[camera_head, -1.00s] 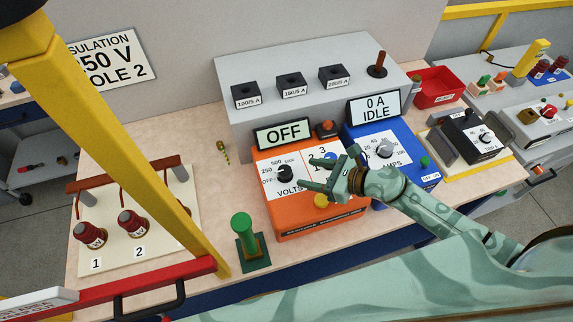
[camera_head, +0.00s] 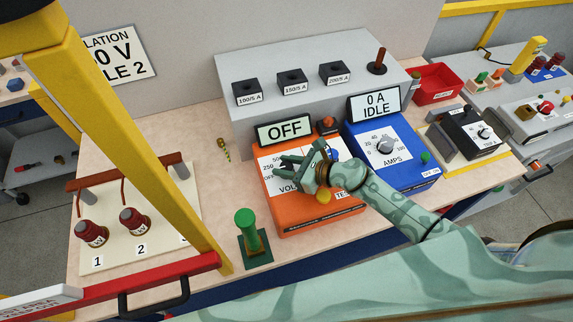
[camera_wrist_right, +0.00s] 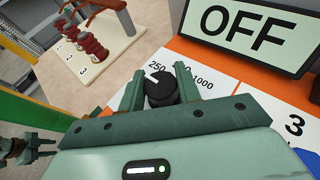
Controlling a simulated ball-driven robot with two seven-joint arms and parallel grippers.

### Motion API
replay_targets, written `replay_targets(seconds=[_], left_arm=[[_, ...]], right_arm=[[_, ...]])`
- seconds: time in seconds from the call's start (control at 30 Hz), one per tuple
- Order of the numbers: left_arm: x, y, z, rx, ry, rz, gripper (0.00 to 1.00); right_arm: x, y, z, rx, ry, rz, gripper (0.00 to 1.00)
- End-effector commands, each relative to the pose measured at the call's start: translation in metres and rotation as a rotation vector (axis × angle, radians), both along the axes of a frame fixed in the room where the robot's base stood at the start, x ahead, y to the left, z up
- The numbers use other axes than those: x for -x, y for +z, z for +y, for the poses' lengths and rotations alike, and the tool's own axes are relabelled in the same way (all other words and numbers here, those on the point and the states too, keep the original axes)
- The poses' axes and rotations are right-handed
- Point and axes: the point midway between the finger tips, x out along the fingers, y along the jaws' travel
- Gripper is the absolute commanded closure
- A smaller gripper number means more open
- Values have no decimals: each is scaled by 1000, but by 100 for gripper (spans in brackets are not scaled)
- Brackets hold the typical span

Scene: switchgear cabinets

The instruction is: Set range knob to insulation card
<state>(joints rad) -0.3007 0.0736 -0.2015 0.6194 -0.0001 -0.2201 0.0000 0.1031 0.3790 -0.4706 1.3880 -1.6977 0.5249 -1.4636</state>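The orange insulation tester (camera_head: 320,222) stands on the bench with its display reading OFF (camera_head: 285,130). Its black range knob (camera_wrist_right: 160,90) shows in the right wrist view, with a white pointer mark towards the upper left and the numbers 250 and 1000 beyond it. My right gripper (camera_head: 280,165) is at this knob and hides it in the head view. In the wrist view its two fingers (camera_wrist_right: 158,86) stand apart on either side of the knob; firm contact is not clear. My left gripper (camera_wrist_right: 42,146) appears small at the wrist view's left edge, its fingers apart.
A blue unit (camera_head: 405,170) reading 0 A IDLE stands right of the tester. A green post (camera_head: 246,228) stands at its front left. A yellow frame (camera_head: 130,140) and red bar (camera_head: 170,277) cross the left side. A board with red terminals (camera_head: 150,255) lies behind them.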

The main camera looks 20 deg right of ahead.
Motion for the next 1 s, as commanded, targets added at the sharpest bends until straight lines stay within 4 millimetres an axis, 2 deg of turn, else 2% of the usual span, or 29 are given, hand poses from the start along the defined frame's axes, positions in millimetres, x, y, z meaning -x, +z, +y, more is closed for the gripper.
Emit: replay_targets(seconds=[0.17,0.37,0.7,1.0], left_arm=[[0,2,1,-2,-1,0,64],[0,15,4,-5,-1,-1,64],[-2,50,5,-6,0,-3,64],[-2,67,5,-7,0,-4,64]], right_arm=[[0,0,0,-1,-11,3,89],[1,2,1,-2,-76,4,89],[1,4,1,-3,-327,5,89],[1,1,1,-4,-545,3,89]])
